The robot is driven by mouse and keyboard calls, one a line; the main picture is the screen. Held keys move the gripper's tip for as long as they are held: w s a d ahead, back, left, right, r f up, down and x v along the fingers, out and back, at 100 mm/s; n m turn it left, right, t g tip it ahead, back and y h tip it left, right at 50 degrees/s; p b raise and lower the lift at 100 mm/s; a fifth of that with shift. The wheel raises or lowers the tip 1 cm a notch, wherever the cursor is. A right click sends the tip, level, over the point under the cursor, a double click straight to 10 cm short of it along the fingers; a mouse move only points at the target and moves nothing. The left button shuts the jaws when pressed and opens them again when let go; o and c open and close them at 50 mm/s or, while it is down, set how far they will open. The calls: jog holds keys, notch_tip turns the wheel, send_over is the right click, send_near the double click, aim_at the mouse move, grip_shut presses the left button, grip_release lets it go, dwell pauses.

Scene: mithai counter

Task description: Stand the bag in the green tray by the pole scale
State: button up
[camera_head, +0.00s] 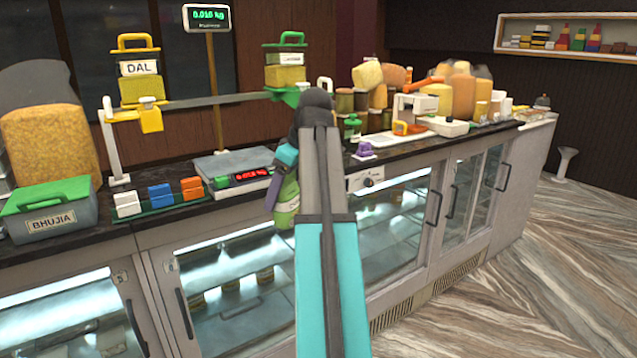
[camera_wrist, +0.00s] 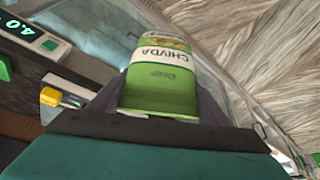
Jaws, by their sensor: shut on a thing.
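My gripper (camera_head: 282,172) is shut on a green bag (camera_head: 287,203) labelled CHIVDA, held in front of the counter's front edge. In the wrist view the bag (camera_wrist: 160,85) sits between the two dark fingers, its label readable. A low green tray (camera_head: 160,209) lies along the counter's front edge, left of the bag, with white, blue and orange blocks in or on it. The pole scale has a grey platform (camera_head: 235,163), a red-lit readout and a green display (camera_head: 207,18) on a pole. My arm hides part of the counter behind the bag.
A grey box with a green lid (camera_head: 47,209), labelled BHUJIA, stands at the left. A beam balance carries a DAL container (camera_head: 137,68) and a second container (camera_head: 285,67). Jars and a white device (camera_head: 430,122) crowd the right. Glass-fronted cases (camera_head: 235,285) lie below; open floor is right.

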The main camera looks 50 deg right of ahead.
jog(key=w+a+f+b, duration=0.1)
jog(key=w+a+f, duration=0.5)
jog(key=a, duration=0.8)
jog(key=w+a+f+m+b, duration=0.1)
jog(key=w+a+f, duration=0.5)
jog(key=a, duration=0.8)
jog(key=w+a+f+m+h+b, duration=0.1)
jog(key=w+a+f+b, duration=0.1)
jog(key=w+a+f, duration=0.4)
jog(key=shift+a+f, duration=2.1)
jog(key=shift+a, duration=1.9)
jog(key=shift+a, duration=0.1)
